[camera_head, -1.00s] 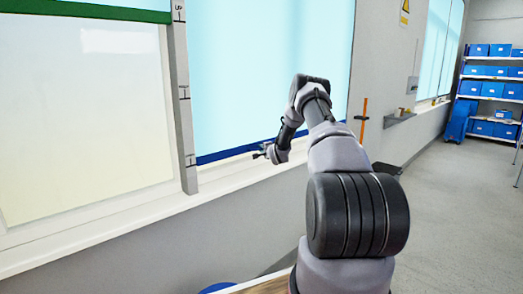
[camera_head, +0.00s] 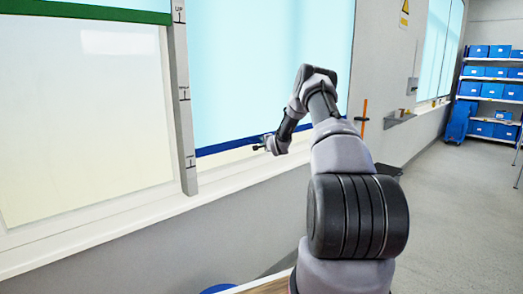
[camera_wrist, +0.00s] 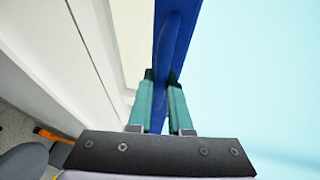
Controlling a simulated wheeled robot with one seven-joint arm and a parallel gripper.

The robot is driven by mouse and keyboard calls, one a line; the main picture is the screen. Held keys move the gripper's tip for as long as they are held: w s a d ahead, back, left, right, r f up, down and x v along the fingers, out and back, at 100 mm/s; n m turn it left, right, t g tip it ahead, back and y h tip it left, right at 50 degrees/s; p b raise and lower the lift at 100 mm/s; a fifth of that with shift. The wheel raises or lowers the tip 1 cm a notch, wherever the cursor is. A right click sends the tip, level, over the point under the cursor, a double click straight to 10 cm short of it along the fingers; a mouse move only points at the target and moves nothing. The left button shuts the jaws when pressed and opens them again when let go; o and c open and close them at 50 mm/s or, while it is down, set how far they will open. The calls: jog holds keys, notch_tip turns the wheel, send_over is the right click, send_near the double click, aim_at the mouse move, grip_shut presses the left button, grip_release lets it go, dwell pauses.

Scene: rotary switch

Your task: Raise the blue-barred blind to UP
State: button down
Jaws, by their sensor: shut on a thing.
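The light-blue blind (camera_head: 270,70) hangs over the window right of the grey marked post (camera_head: 183,110). Its dark blue bottom bar (camera_head: 228,145) is low in the window, near the post's lowest mark and a little above the sill. The UP label (camera_head: 179,10) is at the top of the post. My gripper (camera_head: 261,147) is at the bar in the head view. In the wrist view its green fingers (camera_wrist: 161,88) are shut on either side of the blue bar (camera_wrist: 174,32). The bar's far right part is hidden behind my arm.
A second blind with a green bar (camera_head: 90,10) is raised at the left. The white sill (camera_head: 120,212) runs below both windows. An orange upright rod (camera_head: 364,115) and a grey wall shelf (camera_head: 400,119) are to the right. Blue bins fill a far rack (camera_head: 490,88).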

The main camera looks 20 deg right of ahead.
send_near(258, 33)
jog(key=w+f, duration=0.1)
jog(key=w, duration=0.1)
jog(key=w+f, duration=0.1)
jog(key=w, duration=0.1)
jog(key=shift+w+f, duration=0.1)
jog(key=shift+f, duration=0.15)
jog(key=shift+r, duration=1.05)
jog(key=shift+r, duration=0.1)
jog(key=c, duration=0.8)
grip_release()
jog(key=shift+c, duration=0.2)
jog(key=s+r, duration=0.1)
jog(key=s, duration=0.9)
jog(key=shift+s+a+r, duration=0.25)
jog(key=shift+s, duration=0.1)
